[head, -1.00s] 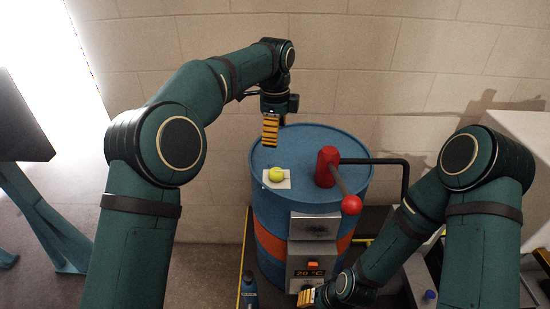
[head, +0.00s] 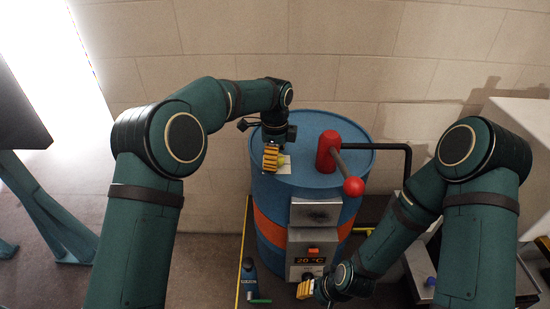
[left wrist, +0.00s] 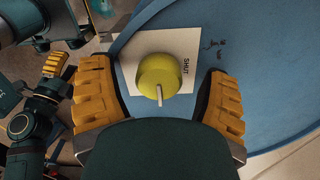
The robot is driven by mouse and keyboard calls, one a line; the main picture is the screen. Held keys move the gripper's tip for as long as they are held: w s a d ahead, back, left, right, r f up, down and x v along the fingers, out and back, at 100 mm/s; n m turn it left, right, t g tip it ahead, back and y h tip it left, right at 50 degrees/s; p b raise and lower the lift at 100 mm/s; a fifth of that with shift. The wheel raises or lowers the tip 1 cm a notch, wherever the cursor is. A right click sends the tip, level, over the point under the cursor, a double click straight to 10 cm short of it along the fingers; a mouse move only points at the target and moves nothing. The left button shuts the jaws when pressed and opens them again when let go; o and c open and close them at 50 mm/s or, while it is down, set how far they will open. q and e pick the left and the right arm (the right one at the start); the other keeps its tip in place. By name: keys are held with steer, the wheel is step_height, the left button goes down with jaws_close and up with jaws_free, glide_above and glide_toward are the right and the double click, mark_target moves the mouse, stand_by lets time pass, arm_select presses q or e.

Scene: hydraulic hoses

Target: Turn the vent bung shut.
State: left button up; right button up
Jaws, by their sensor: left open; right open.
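The vent bung (left wrist: 159,73) is a round yellow knob with a pale pointer bar. It sits on a white card (left wrist: 128,68) marked SHUT on top of the blue drum (head: 310,120). In the left wrist view the bar points down, while the word SHUT is to the right of the knob. My left gripper (head: 271,158) is open at the bung, one orange-padded finger on each side, with gaps visible. It hides part of the bung (head: 283,160) in the head view. My right gripper (head: 304,290) is low in front of the drum's control box; its fingers show small.
A red post (head: 327,152) with a red-balled lever (head: 353,186) stands on the drum, right of the bung. A black pipe (head: 385,147) runs off to the right. A control box (head: 308,252) reading 20 °C is on the drum's front. A dark bottle (head: 248,281) stands at lower left.

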arm_select(q)
steer(key=shift+f, duration=0.1)
steer(key=c, duration=1.2)
steer(key=n+p, duration=0.2)
steer(key=n, duration=0.1)
steer(key=shift+s+n, duration=0.15)
steer(key=shift+n, duration=0.25)
steer(key=n+p, duration=0.1)
steer(key=n, duration=0.3)
steer(key=shift+s+n+p, duration=0.1)
steer(key=shift+n+p, duration=0.2)
steer(key=shift+p, duration=0.05)
steer(key=n, duration=0.4)
steer(key=shift+s+d+p, duration=0.1)
steer(key=shift+p, duration=0.3)
steer(key=shift+n+p, duration=0.35)
steer(key=shift+n, duration=2.45)
steer(key=shift+f, duration=0.1)
